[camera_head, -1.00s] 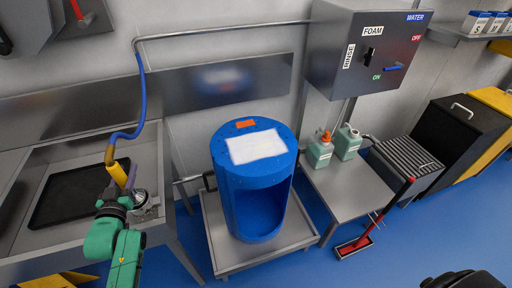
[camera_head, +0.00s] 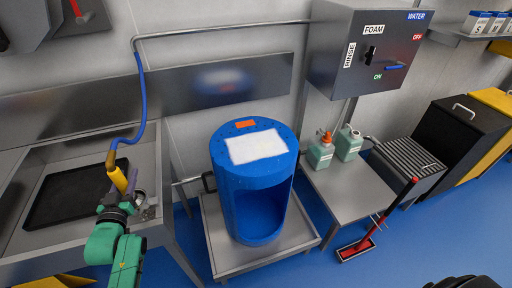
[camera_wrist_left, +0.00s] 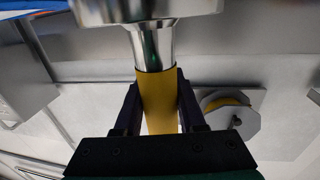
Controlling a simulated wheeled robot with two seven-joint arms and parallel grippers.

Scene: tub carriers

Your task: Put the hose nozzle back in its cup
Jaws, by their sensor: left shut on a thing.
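The yellow hose nozzle (camera_head: 119,180) hangs on a blue-and-tan hose at the left, over the metal sink counter. My left gripper (camera_head: 124,198) is shut on it. In the left wrist view the nozzle (camera_wrist_left: 158,100) stands between the two dark fingers (camera_wrist_left: 158,112), with a shiny metal part at its upper end. The round metal cup (camera_head: 150,203) is at the right edge of the counter, just right of my gripper and partly hidden by it. In the left wrist view a round holder (camera_wrist_left: 232,118), apparently the cup, lies right of the fingers. The nozzle is apart from it.
A black tray (camera_head: 65,195) lies in the sink left of my arm. A blue drum (camera_head: 245,185) stands on a metal stand to the right. A metal pipe and the hose (camera_head: 143,95) run above. Green bottles (camera_head: 320,155) stand farther right.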

